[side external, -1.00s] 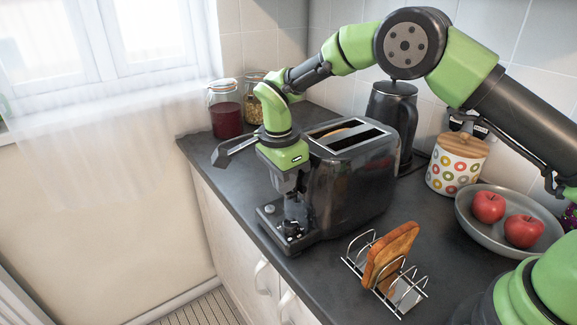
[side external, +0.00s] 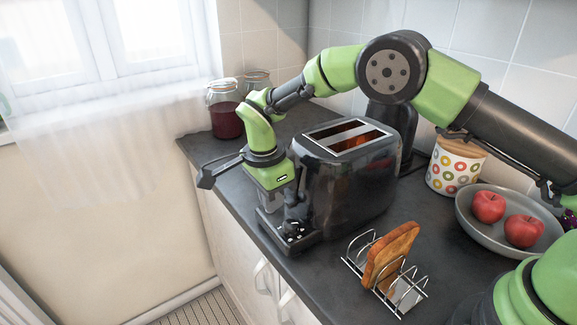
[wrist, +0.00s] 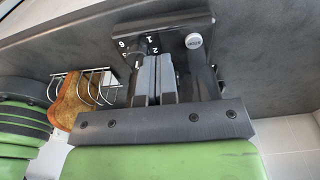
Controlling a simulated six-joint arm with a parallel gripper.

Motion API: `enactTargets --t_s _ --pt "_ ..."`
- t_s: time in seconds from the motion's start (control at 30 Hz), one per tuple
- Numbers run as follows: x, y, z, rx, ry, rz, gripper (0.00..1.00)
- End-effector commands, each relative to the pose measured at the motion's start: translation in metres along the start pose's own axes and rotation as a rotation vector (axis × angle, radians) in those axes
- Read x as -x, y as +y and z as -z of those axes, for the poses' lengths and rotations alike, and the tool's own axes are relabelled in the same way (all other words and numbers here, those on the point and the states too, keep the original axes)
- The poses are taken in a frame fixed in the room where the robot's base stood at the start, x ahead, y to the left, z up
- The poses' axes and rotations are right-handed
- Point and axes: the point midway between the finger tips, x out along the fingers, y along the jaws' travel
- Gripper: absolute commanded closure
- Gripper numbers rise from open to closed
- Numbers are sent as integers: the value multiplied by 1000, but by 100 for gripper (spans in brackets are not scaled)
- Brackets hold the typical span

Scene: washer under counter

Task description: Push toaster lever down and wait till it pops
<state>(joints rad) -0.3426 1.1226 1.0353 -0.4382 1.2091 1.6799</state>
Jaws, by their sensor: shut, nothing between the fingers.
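The black toaster (side external: 350,190) stands on the counter. Its two top slots (side external: 348,136) show an orange-brown inside. My gripper (side external: 292,205) is at the toaster's front end, low, just above the control panel (side external: 290,236). In the wrist view my gripper (wrist: 155,68) has its grey fingers shut side by side, with nothing between them. They point at the panel with its numbered dial (wrist: 140,45) and round button (wrist: 193,41). I cannot make out the lever clearly, nor whether the fingers touch it.
A wire toast rack (side external: 405,292) with a bread slice (side external: 390,255) stands close in front of the toaster. A bowl (side external: 480,232) of apples and a patterned canister (side external: 452,168) are to the right. Glass jars (side external: 224,112) stand behind, and the counter edge is near on the left.

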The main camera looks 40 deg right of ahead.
Motion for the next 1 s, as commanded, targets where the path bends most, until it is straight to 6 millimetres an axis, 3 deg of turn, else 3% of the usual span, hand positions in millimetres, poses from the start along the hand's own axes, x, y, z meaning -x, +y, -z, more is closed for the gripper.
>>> enactTargets --t_s 0.33,0.73,1.0 --pt "8 -2 1 -4 -1 7 100" --pt "80 -1 0 -3 -1 8 100" --pt "100 -1 0 -3 0 3 100"
